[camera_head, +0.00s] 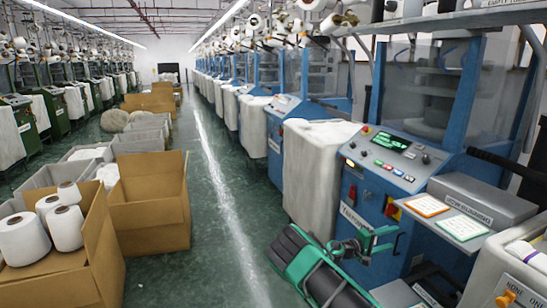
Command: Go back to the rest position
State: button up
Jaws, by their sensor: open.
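My gripper (390,239) shows at the lower right, at the end of my black and green arm. Its two fingers are spread apart, with nothing seen between them. It is in front of the lower blue cabinet of the nearest knitting machine (352,190). I cannot tell how far it is from the cabinet, or whether they touch.
Left of the aisle, an open cardboard box (108,245) holds several white yarn cones (66,228). Another open box (150,202) and grey bins (140,142) stand behind it. Right, a ledge (463,229) carries two cards. The green floor aisle (205,215) is clear.

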jog(key=s+d+r+m+g+y, duration=0.1)
jog(key=s+r+m+g+y, duration=0.1)
jog(key=s+r+y, duration=0.3)
jog(key=s+d+r+m+g+y, duration=0.1)
jog(key=s+r+m+g+y, duration=0.15)
jog(key=s, duration=0.45)
jog(key=s+a+r+t+y, duration=0.1)
jog(key=s+a+r+y, duration=0.2)
jog(key=s+a+r, duration=0.45)
jog(key=s+a+r+n+t+y, duration=0.1)
jog(key=s+a+r+y, duration=0.25)
jog(key=s, duration=0.65)
jog(key=s+a+r+t+y, duration=0.2)
jog(key=s+a+r+y, duration=0.1)
jog(key=s+a+r, duration=0.4)
jog(key=s+d+f+m+g, duration=0.1)
jog(key=s+d+m+g, duration=0.1)
jog(key=s+d, duration=0.3)
jog(key=s+d+f+m+g, duration=0.1)
jog(key=s+d+m+g, duration=0.2)
jog(key=s, duration=1)
jog(key=d+m, duration=0.1)
jog(key=d, duration=0.2)
jog(key=shift+s+d+f, duration=0.2)
jog(key=shift+d+f, duration=0.1)
jog(key=shift+f, duration=0.1)
jog(key=shift+w, duration=0.1)
